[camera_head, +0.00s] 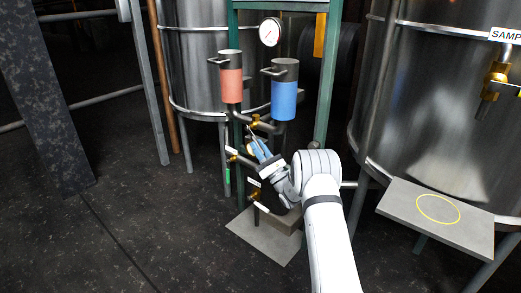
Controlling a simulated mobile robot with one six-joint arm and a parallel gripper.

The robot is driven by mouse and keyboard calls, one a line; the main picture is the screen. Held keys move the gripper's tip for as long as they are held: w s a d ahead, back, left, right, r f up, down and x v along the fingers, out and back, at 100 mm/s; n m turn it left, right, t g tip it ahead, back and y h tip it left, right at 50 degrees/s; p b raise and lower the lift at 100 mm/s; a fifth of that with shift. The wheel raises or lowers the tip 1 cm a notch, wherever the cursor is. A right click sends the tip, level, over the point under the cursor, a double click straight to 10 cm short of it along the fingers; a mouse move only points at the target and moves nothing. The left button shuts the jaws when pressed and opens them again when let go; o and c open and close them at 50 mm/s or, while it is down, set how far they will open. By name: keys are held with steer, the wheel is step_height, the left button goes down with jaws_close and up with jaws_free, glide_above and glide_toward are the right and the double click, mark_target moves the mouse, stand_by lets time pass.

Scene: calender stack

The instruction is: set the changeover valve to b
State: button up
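A brass valve (256,121) sits on the pipework between and just below a red canister (231,84) and a blue canister (284,99); it appears to be the changeover valve. Any A or B marking is too small to read, and its handle position cannot be made out. My gripper (254,139) is just below this valve, pointing up and left toward it. Whether the fingers touch it, or are open or shut, is too small to tell. My gripper and wrist hide part of the pipework behind them.
Lower brass valves (254,194) with white tags stand close under my gripper. A pressure gauge (270,31) is above. Green frame posts (327,80) and steel tanks (195,60) surround the pipes. A shelf (400,203) with a yellow ring is right. Floor at left is clear.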

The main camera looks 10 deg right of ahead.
steer(key=shift+o, duration=1.1)
steer(key=shift+d+f, duration=0.1)
steer(key=shift+d, duration=0.1)
steer(key=p+v, duration=0.2)
steer(key=v, duration=0.6)
